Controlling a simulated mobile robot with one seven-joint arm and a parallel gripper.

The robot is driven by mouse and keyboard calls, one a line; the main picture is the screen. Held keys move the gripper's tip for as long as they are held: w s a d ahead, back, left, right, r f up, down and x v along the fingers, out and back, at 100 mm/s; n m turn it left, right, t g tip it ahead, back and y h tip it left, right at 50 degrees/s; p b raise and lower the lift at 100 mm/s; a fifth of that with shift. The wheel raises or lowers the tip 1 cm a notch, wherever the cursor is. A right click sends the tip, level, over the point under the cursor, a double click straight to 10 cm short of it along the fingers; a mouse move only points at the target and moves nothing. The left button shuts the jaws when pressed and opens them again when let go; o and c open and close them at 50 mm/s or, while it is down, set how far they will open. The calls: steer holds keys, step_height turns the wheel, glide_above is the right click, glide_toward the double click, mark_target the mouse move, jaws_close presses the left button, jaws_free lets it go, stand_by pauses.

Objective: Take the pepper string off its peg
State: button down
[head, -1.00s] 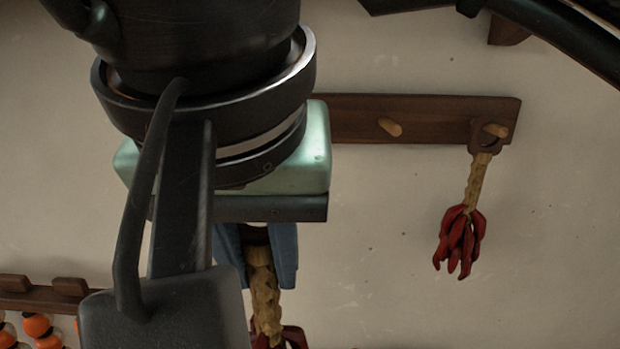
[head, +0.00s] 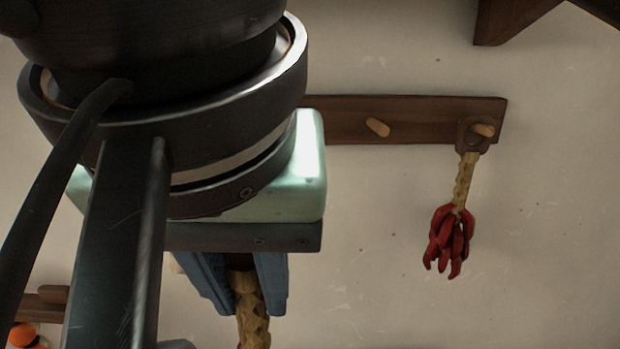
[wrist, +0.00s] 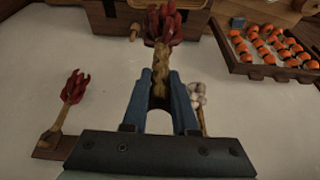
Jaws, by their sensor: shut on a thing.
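My gripper (head: 240,300) is shut on the straw braid (head: 253,328) of a pepper string, which hangs down between the blue fingers. In the wrist view the braid (wrist: 160,65) runs out from between the fingers of my gripper (wrist: 160,82) to a bunch of red peppers (wrist: 162,22). In the head view those peppers are below the frame. The top of this string is hidden by my gripper, so I cannot tell whether it touches a peg. A second pepper string (head: 450,238) hangs from the right end peg (head: 482,130); the wrist view also shows it (wrist: 72,88).
The dark wooden rail (head: 345,118) runs along the pale wall, with a bare peg (head: 377,127). A bracket (head: 505,18) juts at top right. The wrist view shows a white bulbous bunch (wrist: 197,93), a wooden box (wrist: 108,22) and a rack of orange pieces (wrist: 275,68).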

steer(key=s, duration=0.6)
steer(key=shift+s+b, duration=0.2)
steer(key=shift+b, duration=0.1)
steer(key=shift+w+r, duration=0.1)
steer(key=shift+r, duration=0.05)
steer(key=w, duration=0.5)
steer(key=shift+a+r+p, duration=0.1)
steer(key=shift+a+p, duration=0.1)
steer(key=shift+p, duration=0.1)
steer(key=shift+w, duration=0.65)
